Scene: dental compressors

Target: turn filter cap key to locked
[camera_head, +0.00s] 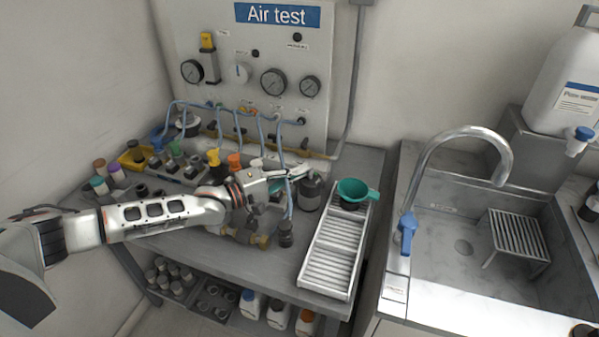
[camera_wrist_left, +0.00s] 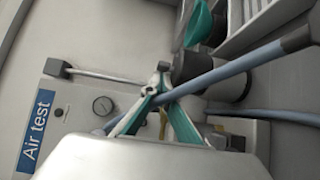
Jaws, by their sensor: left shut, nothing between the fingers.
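My left gripper (camera_head: 298,172) reaches over the bench from the left and is shut, with nothing held. Its teal-padded fingers (camera_wrist_left: 160,88) meet in the wrist view. A blue hose (camera_wrist_left: 225,78) crosses that view close to the fingertips; whether they touch is unclear. A dark grey canister (camera_head: 310,192) stands just right of the gripper in the head view. A small yellow part (camera_wrist_left: 163,122) shows behind the fingers in the wrist view. I cannot make out the filter cap key or its position for certain; the gripper and hoses cover part of this area. My right gripper is not in view.
The Air test panel (camera_head: 245,70) with gauges stands behind the bench, with blue hoses (camera_head: 262,130) hanging from it. A green funnel (camera_head: 353,190) sits at the slatted tray (camera_head: 333,255). Coloured-cap bottles crowd the left. A sink (camera_head: 460,240) is to the right.

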